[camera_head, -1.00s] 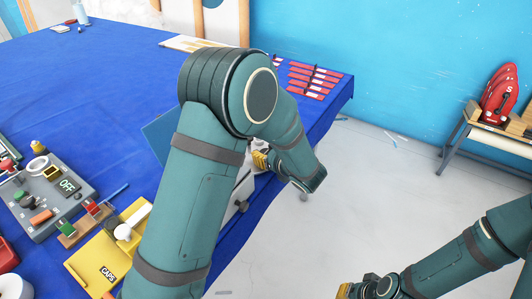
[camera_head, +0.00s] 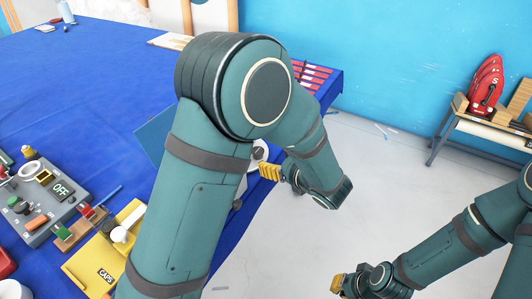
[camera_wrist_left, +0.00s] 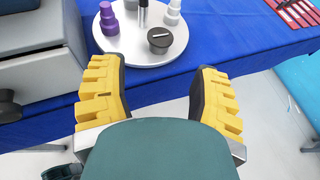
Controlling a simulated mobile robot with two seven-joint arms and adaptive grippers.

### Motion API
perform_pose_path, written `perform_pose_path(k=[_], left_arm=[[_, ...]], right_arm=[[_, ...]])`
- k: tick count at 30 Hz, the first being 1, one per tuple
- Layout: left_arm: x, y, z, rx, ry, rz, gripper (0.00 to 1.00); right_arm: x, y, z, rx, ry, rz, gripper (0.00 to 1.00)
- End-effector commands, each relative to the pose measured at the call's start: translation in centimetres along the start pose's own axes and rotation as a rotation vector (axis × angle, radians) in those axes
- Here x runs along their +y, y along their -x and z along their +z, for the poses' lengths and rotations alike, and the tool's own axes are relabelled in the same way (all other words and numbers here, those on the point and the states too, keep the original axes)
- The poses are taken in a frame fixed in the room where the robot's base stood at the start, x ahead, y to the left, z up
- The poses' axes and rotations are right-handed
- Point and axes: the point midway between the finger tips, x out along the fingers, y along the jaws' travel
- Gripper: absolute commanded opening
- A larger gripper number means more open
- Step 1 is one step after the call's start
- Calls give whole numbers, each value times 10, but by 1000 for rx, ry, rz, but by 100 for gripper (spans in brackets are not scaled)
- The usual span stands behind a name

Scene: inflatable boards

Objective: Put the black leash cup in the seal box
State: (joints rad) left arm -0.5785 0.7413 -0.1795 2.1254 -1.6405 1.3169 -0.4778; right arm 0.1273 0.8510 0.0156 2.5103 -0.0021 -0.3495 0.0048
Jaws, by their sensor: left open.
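The black leash cup (camera_wrist_left: 160,40) appears to be the small dark cup with a pale bar across its top, standing on a round light tray (camera_wrist_left: 135,58) in the left wrist view. My left gripper (camera_wrist_left: 160,98) is open and empty, its yellow fingers on either side just short of the tray's near edge. In the head view my left gripper (camera_head: 270,172) is beside the tray (camera_head: 260,152), which is mostly hidden by my arm. My right gripper (camera_head: 338,284) is low over the floor; its fingers are too small to judge. I cannot identify the seal box for sure.
A grey case (camera_wrist_left: 40,85) stands left of the tray. A yellow CAPS box (camera_head: 98,262) and a grey device (camera_head: 45,198) lie on the blue table (camera_head: 90,90). Red-and-white strips (camera_head: 312,75) lie at its far edge.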

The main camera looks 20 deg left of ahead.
Motion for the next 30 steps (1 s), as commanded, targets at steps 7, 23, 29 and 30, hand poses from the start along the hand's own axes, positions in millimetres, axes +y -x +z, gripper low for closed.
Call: perform_pose_path(k=[7, 23, 29, 30], left_arm=[[0, 31, 0, 0, 0, -1, 62], [99, 20, -143, 615, 243, 403, 62], [138, 68, -229, 1028, 721, 837, 62], [139, 76, -239, 1082, 847, 929, 62]], right_arm=[[-2, 4, 1, -3, 0, 0, 0], [-2, 4, 1, -3, 0, 0, 0], [-2, 4, 1, -3, 0, 0, 0], [-2, 4, 1, -3, 0, 0, 0]])
